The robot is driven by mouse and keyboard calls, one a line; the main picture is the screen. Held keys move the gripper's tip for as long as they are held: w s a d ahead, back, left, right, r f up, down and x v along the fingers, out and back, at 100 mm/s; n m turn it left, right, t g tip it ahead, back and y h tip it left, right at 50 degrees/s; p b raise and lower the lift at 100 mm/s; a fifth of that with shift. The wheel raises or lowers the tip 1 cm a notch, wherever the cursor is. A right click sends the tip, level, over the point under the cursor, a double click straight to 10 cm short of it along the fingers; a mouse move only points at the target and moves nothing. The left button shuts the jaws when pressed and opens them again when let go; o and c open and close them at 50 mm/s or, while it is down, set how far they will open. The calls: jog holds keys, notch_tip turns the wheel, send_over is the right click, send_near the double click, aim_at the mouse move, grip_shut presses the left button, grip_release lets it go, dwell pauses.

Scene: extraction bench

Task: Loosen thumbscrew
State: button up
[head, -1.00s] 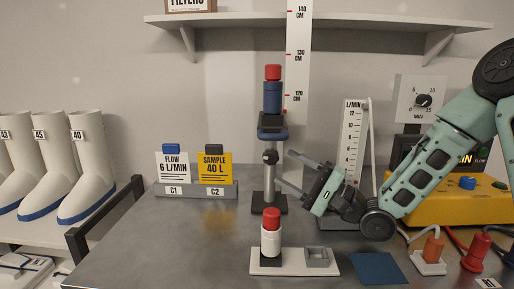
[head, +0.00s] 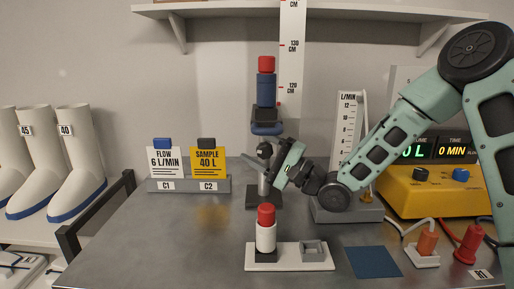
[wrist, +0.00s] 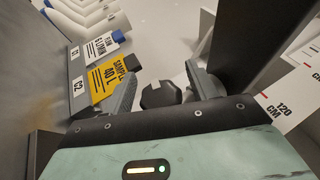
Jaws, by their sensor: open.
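The thumbscrew is a dark faceted knob (head: 264,150) on the side of the upright metal post (head: 263,183), below the blue clamp (head: 267,129). In the wrist view the knob (wrist: 160,94) lies between the two fingers of my gripper (wrist: 162,88), with a visible gap on each side. In the head view my gripper (head: 260,162) reaches in from the right at the knob's height, and its fingers partly cover the post. The jaws are open. A blue cylinder with a red cap (head: 266,82) stands upright in the clamp.
A white bottle with a red cap (head: 265,236) stands on a white tray (head: 290,265) in front of the post. Card holders (head: 188,185) stand to the left. A flow gauge (head: 349,128) and yellow pump (head: 405,205) are to the right. The bench's left front is clear.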

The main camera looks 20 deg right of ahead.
jog(key=c, duration=1)
jog(key=shift+r+p, duration=0.2)
jog(key=shift+p, duration=0.65)
jog(key=n+g+h+p, duration=0.1)
jog(key=p, duration=0.1)
jog(key=shift+r+p, duration=0.1)
jog(key=shift+p, duration=0.2)
jog(key=n+g+h+p, duration=0.1)
jog(key=g+p, duration=0.1)
jog(key=p, duration=0.3)
jog(key=shift+a, duration=0.1)
jog(key=h+p, duration=0.1)
jog(key=p, duration=0.1)
jog(key=f+n+g+h+p, duration=0.1)
jog(key=p, duration=0.2)
jog(key=shift+g+h, duration=0.3)
jog(key=shift+h, duration=0.1)
jog(key=shift+f+n+g+h+p, duration=0.3)
jog(key=shift+f+g+h+p, duration=0.35)
jog(key=shift+p, duration=0.8)
jog(key=shift+h, duration=0.25)
